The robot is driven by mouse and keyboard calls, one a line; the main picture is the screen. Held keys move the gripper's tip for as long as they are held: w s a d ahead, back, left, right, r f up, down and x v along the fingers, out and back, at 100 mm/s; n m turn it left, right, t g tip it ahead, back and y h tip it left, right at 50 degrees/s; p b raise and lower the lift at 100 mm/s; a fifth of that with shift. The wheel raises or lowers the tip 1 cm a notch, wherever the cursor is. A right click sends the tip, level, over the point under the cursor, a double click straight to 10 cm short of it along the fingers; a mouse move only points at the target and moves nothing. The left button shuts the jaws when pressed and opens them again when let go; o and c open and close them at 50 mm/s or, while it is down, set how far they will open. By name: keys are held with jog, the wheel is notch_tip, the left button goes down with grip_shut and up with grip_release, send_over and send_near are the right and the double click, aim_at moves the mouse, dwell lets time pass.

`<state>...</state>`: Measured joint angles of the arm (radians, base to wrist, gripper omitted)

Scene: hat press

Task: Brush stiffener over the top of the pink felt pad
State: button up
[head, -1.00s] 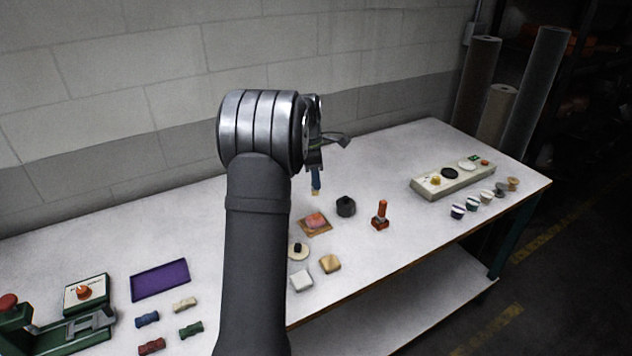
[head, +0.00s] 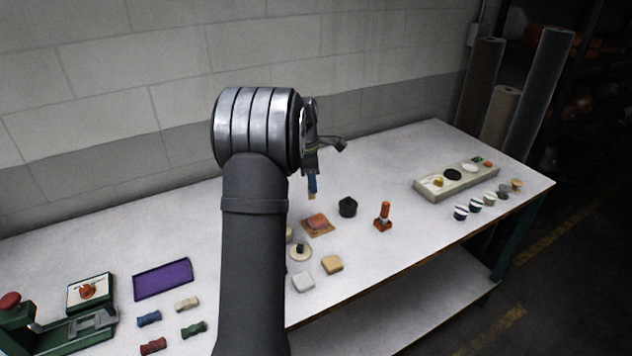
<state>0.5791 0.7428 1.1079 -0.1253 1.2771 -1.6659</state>
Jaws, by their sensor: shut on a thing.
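The pink felt pad (head: 317,220) lies on a brown square board (head: 327,232) on the white table, just right of my arm. My gripper (head: 311,173) is above and behind the pad in the picture. It is shut on a brush with a blue handle (head: 312,185), which points down with its pale tip lowest. The brush tip shows just above the pad's far edge in the picture; I cannot tell whether it touches anything. A black pot (head: 348,207) stands right of the pad. My arm hides part of the table left of the pad.
A red stamp-like tool (head: 383,217) stands to the right. A round cream piece with a dark knob (head: 300,251), a white block (head: 303,281) and a tan block (head: 332,264) lie in front.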

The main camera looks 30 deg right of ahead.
aim_at(312, 198)
jog(key=shift+f, duration=3.7)
jog(key=shift+s+f, duration=0.15)
jog(key=shift+s, duration=1.35)
jog(key=shift+w, duration=1.4)
jog(key=shift+w+d, duration=0.15)
jog(key=shift+d, duration=0.8)
jog(key=shift+s+d, duration=0.15)
jog(key=shift+s, duration=1.5)
jog(key=w, duration=0.2)
jog(key=shift+w, duration=0.3)
jog(key=shift+w+r, duration=0.2)
jog(key=shift+r, duration=0.55)
jog(key=shift+w+r, duration=0.15)
jog(key=shift+r, duration=3.1)
